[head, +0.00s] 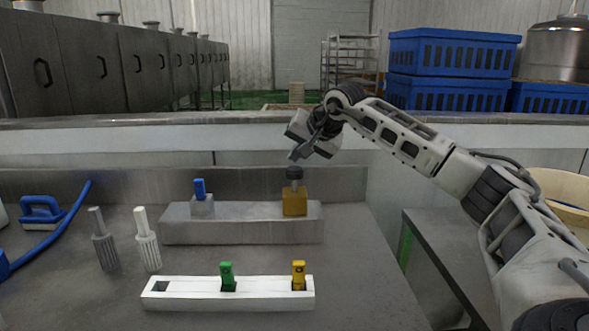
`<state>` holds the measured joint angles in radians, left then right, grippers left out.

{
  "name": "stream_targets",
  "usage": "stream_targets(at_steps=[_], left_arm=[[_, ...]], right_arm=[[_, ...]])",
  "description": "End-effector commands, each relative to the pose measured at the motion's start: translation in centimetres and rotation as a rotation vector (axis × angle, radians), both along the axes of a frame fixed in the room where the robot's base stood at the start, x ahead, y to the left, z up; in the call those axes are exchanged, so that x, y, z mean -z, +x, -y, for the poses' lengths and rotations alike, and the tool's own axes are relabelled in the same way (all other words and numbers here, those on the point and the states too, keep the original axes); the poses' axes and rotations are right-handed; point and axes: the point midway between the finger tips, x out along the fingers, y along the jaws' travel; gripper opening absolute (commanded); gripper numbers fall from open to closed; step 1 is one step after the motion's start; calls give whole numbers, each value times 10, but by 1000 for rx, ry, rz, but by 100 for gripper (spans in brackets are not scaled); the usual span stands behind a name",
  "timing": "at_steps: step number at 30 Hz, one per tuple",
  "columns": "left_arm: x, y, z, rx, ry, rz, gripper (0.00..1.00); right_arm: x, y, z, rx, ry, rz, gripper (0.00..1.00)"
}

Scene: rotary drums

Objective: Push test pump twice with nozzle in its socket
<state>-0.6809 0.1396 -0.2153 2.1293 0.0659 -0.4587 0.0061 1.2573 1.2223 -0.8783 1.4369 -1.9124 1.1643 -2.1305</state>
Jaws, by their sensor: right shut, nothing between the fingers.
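A grey raised block (240,231) lies across the counter. At its right end stands an amber base with a dark round knob (294,174) on top, which looks like the test pump. At its left end a blue nozzle (199,188) stands upright in a pale socket (203,207). A white rack (190,302) in front holds a green nozzle (227,275) and a yellow nozzle (298,274); its left slot is empty. My right gripper (296,153) is shut and empty, pointing down a little above the dark knob, apparently apart from it. My left gripper is out of view.
Two brushes, one grey (103,245) and one white (147,245), stand left of the rack. A blue-handled tool (41,211) and blue hose (50,243) lie at far left. A low metal wall (120,185) runs behind. The counter's right front is clear.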

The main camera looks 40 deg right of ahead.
Motion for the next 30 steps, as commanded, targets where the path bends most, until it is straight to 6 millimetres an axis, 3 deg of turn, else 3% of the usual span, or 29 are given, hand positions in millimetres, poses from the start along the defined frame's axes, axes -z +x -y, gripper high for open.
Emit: stream_targets(at_steps=[30], left_arm=[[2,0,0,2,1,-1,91]], right_arm=[[9,0,0,0,0,0,0]])
